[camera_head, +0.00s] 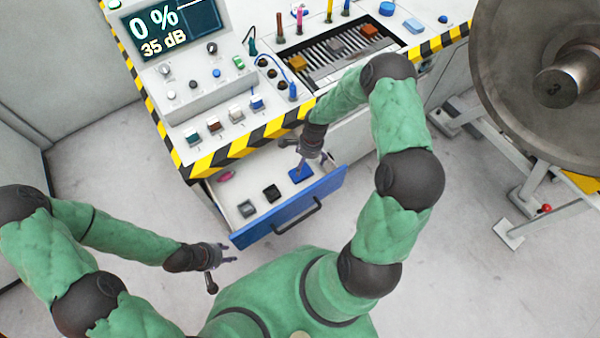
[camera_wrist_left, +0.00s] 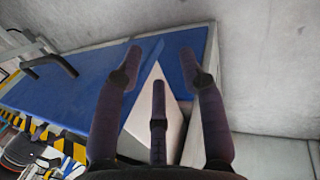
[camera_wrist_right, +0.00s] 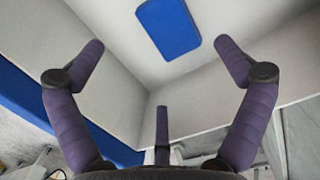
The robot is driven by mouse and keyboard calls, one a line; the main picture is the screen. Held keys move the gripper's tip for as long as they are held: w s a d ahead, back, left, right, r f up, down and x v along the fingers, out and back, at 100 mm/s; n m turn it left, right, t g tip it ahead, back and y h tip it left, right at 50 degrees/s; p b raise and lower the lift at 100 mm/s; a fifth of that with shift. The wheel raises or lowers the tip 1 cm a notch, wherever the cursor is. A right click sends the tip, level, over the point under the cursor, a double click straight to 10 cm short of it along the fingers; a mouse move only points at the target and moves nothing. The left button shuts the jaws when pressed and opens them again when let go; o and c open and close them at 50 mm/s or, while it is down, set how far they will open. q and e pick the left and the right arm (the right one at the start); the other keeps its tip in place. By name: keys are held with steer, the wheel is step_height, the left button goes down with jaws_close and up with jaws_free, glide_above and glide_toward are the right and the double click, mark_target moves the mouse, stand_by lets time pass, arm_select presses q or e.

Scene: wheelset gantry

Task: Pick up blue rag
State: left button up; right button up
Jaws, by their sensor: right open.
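The blue rag (camera_head: 301,174) is a small flat blue rectangle lying in the back right part of the open drawer (camera_head: 232,206). It also shows in the right wrist view (camera_wrist_right: 168,27), at the top middle, beyond my fingertips. My right gripper (camera_head: 309,160) is open and empty above the drawer, close to the rag, and partly covers it in the head view. In the right wrist view my fingers (camera_wrist_right: 165,58) are spread wide and apart from the rag. My left gripper (camera_head: 226,254) is open and empty beside the drawer's left front corner.
The drawer also holds a black item (camera_head: 271,193), a grey item (camera_head: 246,208) and a pink item (camera_head: 226,176). The blue drawer front (camera_head: 290,207) has a dark handle (camera_head: 297,217). The console edge (camera_head: 230,152) overhangs the drawer. A large wheel (camera_head: 540,50) stands at right.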

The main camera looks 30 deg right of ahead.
mark_target(303, 173)
steer(key=f, duration=0.2)
steer(key=f+b, duration=0.1)
steer(key=shift+a+f, duration=0.3)
steer(key=shift+f, duration=0.05)
steer(key=f, duration=0.1)
steer(key=f+b, duration=0.1)
steer(key=f, duration=0.1)
steer(key=f+b, duration=0.1)
steer(key=shift+w+a+f, duration=0.2)
steer(key=shift+a+f, duration=0.05)
steer(key=shift+f, duration=0.15)
steer(key=shift+r, duration=0.1)
steer(key=c, duration=0.9)
